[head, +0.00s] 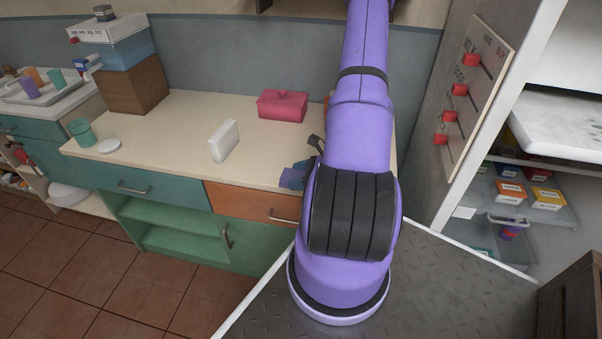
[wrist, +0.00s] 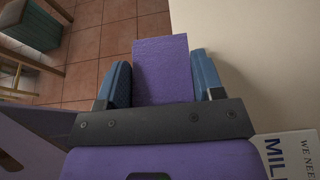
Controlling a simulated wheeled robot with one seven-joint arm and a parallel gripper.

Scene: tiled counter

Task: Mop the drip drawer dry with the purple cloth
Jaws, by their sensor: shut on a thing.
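My gripper (wrist: 162,72) is shut on the purple cloth (wrist: 162,62), which looks like a flat, stiff rectangle reaching out past the two blue fingers in the wrist view. In the head view my gripper (head: 294,176) is mostly hidden behind my arm, near the front edge of the counter, above the right part of the orange drawer. The orange drawer (head: 250,202) is closed under the counter. I cannot tell from these frames which part is the drip drawer, and no water is visible.
On the counter (head: 180,175) stand a white block (head: 223,141), a pink lidded box (head: 282,105), a teal cup (head: 81,131) and a white disc (head: 109,146). A list board (head: 470,85) with red sliders is at right, beside open shelves with several small boxes.

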